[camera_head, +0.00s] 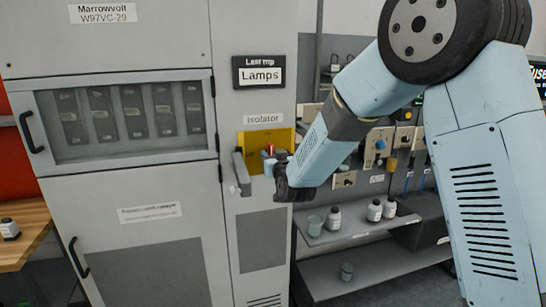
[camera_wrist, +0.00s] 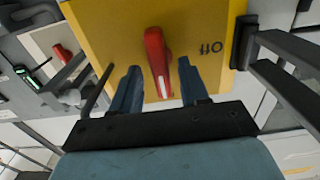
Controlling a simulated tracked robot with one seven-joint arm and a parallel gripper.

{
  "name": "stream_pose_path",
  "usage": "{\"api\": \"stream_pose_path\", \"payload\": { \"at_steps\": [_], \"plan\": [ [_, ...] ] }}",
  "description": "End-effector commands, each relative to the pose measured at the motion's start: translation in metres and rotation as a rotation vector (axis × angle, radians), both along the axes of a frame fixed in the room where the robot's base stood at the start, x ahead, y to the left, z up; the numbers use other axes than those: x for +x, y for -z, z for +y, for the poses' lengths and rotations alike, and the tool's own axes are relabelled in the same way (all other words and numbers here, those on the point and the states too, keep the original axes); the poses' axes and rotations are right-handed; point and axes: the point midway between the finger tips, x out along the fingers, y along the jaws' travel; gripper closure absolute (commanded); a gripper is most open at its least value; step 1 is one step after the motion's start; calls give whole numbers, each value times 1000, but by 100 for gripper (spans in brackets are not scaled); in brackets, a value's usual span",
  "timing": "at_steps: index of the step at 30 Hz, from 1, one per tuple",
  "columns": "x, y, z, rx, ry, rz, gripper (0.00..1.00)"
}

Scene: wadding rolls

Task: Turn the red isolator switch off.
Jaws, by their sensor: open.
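The red isolator switch (camera_wrist: 155,48) is a red lever with a pale stripe, mounted on a yellow plate (camera_wrist: 97,28). In the wrist view it stands nearly upright, with dark lettering to its right that looks turned over, perhaps "OFF". My gripper (camera_wrist: 159,68) is open, with one blue finger on each side of the lever. Gaps show between the fingers and the lever, and I cannot tell whether either touches. In the head view the red switch (camera_head: 270,148) is partly hidden by my gripper (camera_head: 268,163), under the "Isolator" label (camera_head: 263,119).
Grey bars flank the yellow plate, one at its left (camera_head: 241,174) in the head view. The grey cabinet (camera_head: 150,240) has a windowed compartment and black handles. A shelf (camera_head: 350,232) with bottles stands at right, below a panel of switches. A wooden bench (camera_head: 28,228) is at left.

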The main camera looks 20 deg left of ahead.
Motion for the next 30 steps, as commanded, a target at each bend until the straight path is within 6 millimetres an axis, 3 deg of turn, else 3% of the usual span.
{"api": "stream_pose_path", "payload": {
  "at_steps": [10,24,30],
  "plan": [
    [2,0,2,0,0,0,55],
    [2,0,2,0,0,0,100],
    [3,0,-1,-2,2,-1,100]
  ]
}}
